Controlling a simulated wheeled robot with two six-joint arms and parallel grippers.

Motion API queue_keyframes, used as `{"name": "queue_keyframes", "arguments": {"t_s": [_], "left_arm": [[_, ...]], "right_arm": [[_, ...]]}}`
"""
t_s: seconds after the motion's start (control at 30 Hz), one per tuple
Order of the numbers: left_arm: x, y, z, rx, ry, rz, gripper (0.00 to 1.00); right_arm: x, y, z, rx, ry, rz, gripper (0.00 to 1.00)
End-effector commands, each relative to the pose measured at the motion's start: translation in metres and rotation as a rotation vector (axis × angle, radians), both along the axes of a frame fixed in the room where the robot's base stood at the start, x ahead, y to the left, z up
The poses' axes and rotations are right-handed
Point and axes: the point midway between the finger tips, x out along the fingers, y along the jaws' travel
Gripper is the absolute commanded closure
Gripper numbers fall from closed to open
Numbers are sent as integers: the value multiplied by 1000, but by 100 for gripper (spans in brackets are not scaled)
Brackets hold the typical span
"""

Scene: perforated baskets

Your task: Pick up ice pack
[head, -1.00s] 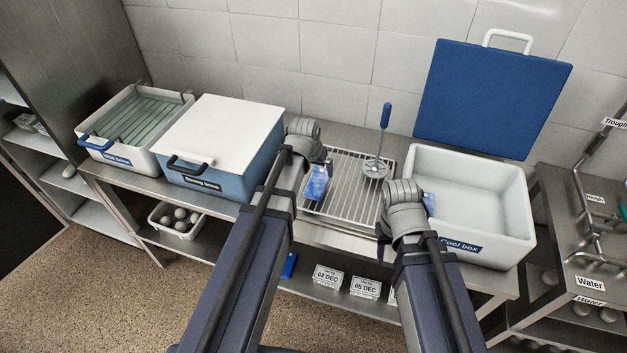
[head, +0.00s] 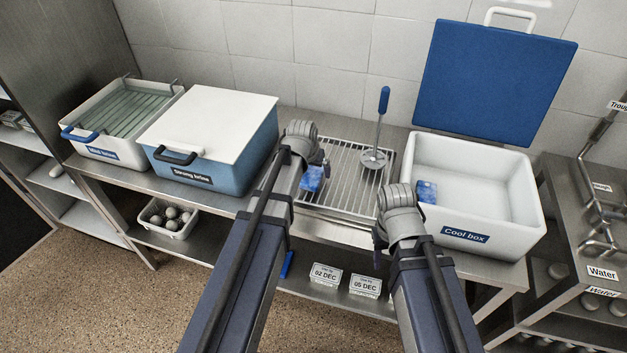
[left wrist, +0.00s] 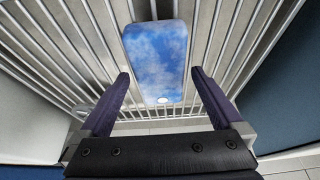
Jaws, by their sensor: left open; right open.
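A blue, cloudy-patterned ice pack (head: 313,178) lies on the wire rack (head: 345,197) in the head view, partly hidden by my left arm. The left wrist view shows the ice pack (left wrist: 157,55) running away from me, its near end at the opening between my left gripper's fingers (left wrist: 160,76). That gripper is open, one finger on each side, with gaps to the pack. A second blue pack (head: 427,191) is inside the cool box (head: 465,236), against its left wall. My right gripper (head: 381,240) is open in front of the cool box, its fingers mostly hidden by the arm.
A long-handled tool with a blue grip (head: 383,100) stands on the rack. The cool box's blue lid (head: 493,85) is raised behind it. A lidded Strong brine box (head: 208,115) and an open brine tray (head: 105,153) stand at left. Dated labels (head: 326,277) stand on the lower shelf.

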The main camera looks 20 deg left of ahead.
Motion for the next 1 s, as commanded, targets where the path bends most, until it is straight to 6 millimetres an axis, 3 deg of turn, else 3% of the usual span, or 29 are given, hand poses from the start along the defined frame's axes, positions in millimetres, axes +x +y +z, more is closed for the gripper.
{"name": "queue_keyframes", "arguments": {"t_s": [0.3,1.0], "left_arm": [[2,0,-4,0,-1,0,2],[2,0,-4,0,-1,0,81]], "right_arm": [[0,0,-4,0,0,0,50],[0,0,-4,0,0,0,50]]}}
